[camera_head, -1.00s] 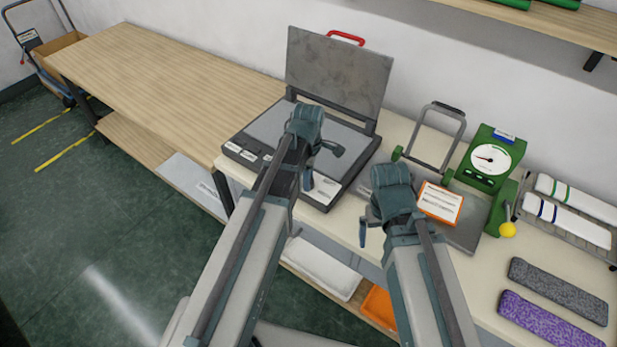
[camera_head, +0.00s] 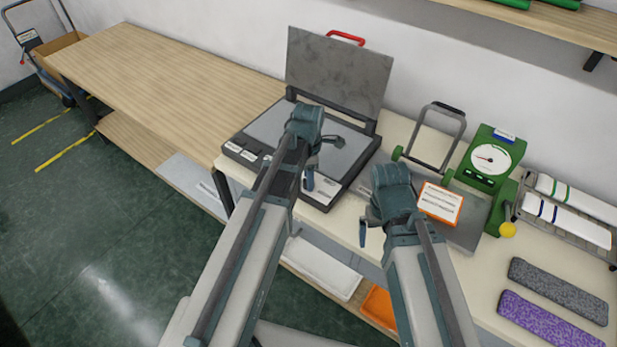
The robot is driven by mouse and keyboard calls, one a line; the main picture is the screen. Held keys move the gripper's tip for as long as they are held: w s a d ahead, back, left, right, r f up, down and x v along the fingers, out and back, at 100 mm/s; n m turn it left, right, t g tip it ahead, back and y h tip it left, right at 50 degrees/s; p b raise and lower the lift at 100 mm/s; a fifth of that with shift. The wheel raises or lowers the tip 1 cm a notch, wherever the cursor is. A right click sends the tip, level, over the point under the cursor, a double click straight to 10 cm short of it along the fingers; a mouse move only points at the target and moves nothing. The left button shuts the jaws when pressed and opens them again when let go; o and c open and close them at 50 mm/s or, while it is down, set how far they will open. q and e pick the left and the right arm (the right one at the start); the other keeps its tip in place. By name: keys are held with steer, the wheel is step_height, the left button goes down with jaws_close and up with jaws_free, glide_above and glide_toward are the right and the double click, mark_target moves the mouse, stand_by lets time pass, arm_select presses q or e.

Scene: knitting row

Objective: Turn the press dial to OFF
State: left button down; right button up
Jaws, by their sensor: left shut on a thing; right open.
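The press (camera_head: 350,165) is a dark flat box on the bench with its grey lid (camera_head: 337,72) raised and a red handle (camera_head: 346,38) on top. White labels (camera_head: 322,187) show on its front. My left gripper (camera_head: 318,162) is at the front right part of the press, shut on what seems to be the dial. The dial itself is hidden behind the gripper and arm, so its setting cannot be read. My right gripper (camera_head: 368,222) is open and empty, over the bench front to the right of the press.
An orange-framed card (camera_head: 440,203), a grey metal frame (camera_head: 441,135) and a green gauge device (camera_head: 491,158) stand right of the press. Knitted strips (camera_head: 556,290) lie at the far right. The wooden bench (camera_head: 160,72) at left is clear.

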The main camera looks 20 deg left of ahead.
arm_select(q)
steer(key=shift+c, duration=2)
jaws_free()
step_height(320, 180, up, 14)
steer(key=p, duration=1.3)
steer(key=shift+p, duration=0.4)
arm_select(e)
step_height(320, 180, up, 14)
arm_select(q)
steer(key=shift+f, duration=0.25)
arm_select(e)
steer(key=shift+f, duration=0.25)
arm_select(q)
step_height(320, 180, down, 13)
steer(key=b, duration=1.3)
arm_select(e)
step_height(320, 180, down, 13)
steer(key=shift+f, duration=0.1)
